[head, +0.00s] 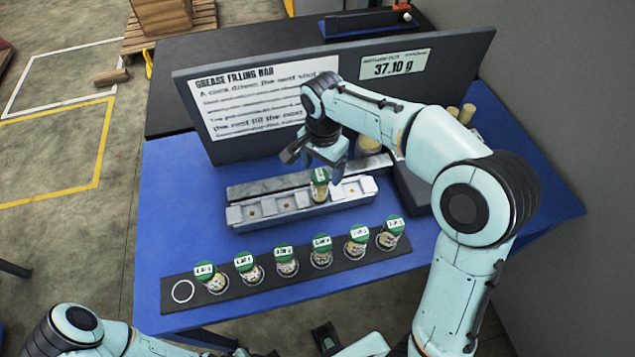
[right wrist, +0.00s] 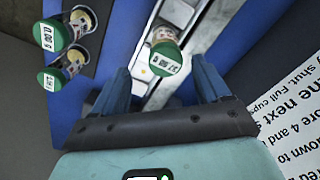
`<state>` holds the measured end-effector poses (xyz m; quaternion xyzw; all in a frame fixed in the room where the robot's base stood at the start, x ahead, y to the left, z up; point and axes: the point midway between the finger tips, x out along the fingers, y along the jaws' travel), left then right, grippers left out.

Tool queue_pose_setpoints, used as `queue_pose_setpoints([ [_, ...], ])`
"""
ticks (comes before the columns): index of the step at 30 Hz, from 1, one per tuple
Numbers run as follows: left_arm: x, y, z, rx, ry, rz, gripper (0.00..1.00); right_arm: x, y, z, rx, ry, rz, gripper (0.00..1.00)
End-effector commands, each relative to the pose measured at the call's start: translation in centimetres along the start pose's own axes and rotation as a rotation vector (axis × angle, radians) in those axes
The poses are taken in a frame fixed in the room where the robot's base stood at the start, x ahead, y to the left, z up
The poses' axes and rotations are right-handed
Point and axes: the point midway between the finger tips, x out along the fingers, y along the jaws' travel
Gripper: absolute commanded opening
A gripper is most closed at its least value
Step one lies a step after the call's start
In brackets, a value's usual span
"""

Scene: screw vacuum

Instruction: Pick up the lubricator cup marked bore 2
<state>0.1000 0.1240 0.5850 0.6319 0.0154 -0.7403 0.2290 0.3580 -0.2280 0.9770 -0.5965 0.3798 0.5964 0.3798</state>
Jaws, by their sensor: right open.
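My right gripper (head: 314,164) is open over the filling fixture (head: 285,206) in the head view. A green-lidded cup (head: 320,190) stands in the fixture just below it. In the right wrist view this cup (right wrist: 165,57) shows ahead, between the lines of the two open fingers, not gripped. Several similar green-lidded cups (head: 285,262) stand in a row on a black strip (head: 168,299). The lid labels are too small or turned to read surely, so I cannot tell which says bore 2. Dark parts at the bottom edge may be my left gripper (head: 325,338); its jaws are unclear.
An empty white ring (head: 183,291) marks the strip's left end. A sign board (head: 250,100) with a 37.10 g display (head: 394,66) stands behind the fixture. Dark equipment (head: 412,188) stands right of the fixture. The blue table (head: 180,215) is clear at its left.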

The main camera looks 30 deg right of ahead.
Motion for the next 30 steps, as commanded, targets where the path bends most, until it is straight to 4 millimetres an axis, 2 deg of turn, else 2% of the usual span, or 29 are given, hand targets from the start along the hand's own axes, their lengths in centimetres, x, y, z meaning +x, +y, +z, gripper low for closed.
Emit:
queue_pose_setpoints([
  [1, 0.3, -0.1, 0.1, -0.001, -0.002, -0.001, 0.43, 1.2, 0.1, 0.0, 0.0, -0.001, 0.005, 0.76],
  [3, 0.4, -0.2, 0.1, -0.001, -0.002, -0.001, 0.43, 2.4, 0.0, 0.1, -0.001, -0.001, 0.004, 0.76],
  [11, 0.6, -0.2, 0.1, -0.001, -0.002, -0.001, 0.43, 4.3, -0.1, 0.0, 0.0, -0.001, 0.002, 0.76],
  [19, 0.8, -0.3, 0.1, -0.001, -0.003, -0.001, 0.43, 8.2, -0.5, -0.3, 0.0, -0.001, 0.003, 0.76],
  [23, 0.8, -0.3, 0.1, -0.001, -0.003, -0.001, 0.43, 9.0, -0.6, -0.3, 0.0, 0.0, 0.001, 0.76],
  [29, 0.8, -0.3, 0.1, -0.001, -0.003, -0.001, 0.43, 9.0, -0.6, -0.3, 0.0, 0.0, 0.0, 0.76],
  [30, 0.8, -0.3, 0.1, -0.001, -0.003, -0.001, 0.43, 9.0, -0.6, -0.3, 0.0, 0.0, 0.0, 0.69],
])
